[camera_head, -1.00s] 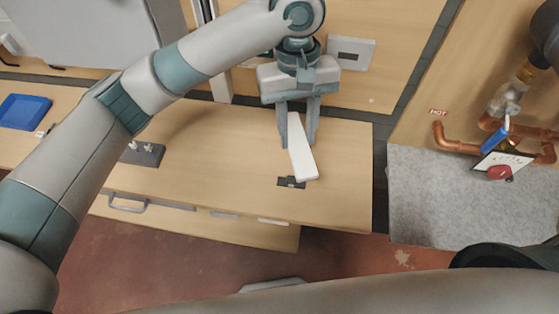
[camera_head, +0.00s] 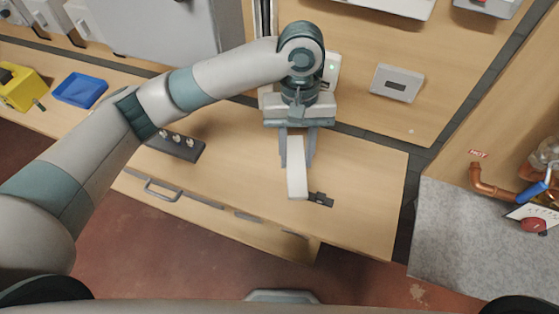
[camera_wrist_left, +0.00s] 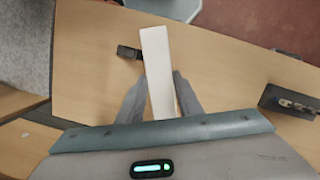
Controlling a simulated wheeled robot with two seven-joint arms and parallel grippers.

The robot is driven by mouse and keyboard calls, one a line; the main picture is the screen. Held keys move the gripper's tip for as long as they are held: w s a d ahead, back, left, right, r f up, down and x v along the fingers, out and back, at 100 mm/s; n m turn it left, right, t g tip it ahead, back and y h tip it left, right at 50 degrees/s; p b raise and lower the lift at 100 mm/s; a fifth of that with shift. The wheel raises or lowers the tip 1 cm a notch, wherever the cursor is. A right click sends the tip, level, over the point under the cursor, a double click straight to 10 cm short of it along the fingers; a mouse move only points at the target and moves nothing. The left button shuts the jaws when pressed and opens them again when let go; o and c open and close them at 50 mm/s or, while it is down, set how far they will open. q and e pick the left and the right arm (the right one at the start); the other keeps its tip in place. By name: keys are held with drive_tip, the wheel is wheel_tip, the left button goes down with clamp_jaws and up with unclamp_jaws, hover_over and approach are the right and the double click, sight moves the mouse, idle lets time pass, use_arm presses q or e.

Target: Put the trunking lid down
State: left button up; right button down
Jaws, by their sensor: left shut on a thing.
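The trunking lid is a long white strip (camera_head: 297,172), held between the fingers of my left gripper (camera_head: 297,150) above the wooden worktop (camera_head: 365,190). My left gripper is shut on it, and the lid's free end points toward the worktop's front edge. In the left wrist view the lid (camera_wrist_left: 157,70) runs up from between the two fingers (camera_wrist_left: 160,95). I cannot tell whether the lid touches the worktop. My right gripper is in neither view.
A small dark part (camera_head: 321,199) lies right of the lid's end. A dark block with several light knobs (camera_head: 176,145) stands to the left, with a blue tray (camera_head: 80,90) and a yellow object (camera_head: 22,88) farther left. Copper pipes (camera_head: 490,185) are at the right.

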use_arm(q)
drive_tip(key=a+f, duration=0.1)
drive_tip(key=w+a+f, duration=0.1)
drive_tip(key=a, duration=0.1)
drive_tip(key=shift+a+p, duration=0.3)
drive_tip(key=shift+p, duration=0.05)
drive_tip(key=shift+a+f, duration=0.2)
drive_tip(key=shift+f, duration=0.05)
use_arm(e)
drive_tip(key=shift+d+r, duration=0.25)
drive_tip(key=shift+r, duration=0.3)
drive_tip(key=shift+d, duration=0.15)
use_arm(q)
drive_tip(key=shift+w+p+x, duration=0.15)
drive_tip(key=shift+p+x, duration=0.15)
drive_tip(key=shift+x, duration=0.45)
drive_tip(key=shift+w+p+x, duration=0.15)
drive_tip(key=shift+p+x, duration=0.15)
drive_tip(key=shift+x, duration=0.45)
drive_tip(key=shift+f, duration=0.55)
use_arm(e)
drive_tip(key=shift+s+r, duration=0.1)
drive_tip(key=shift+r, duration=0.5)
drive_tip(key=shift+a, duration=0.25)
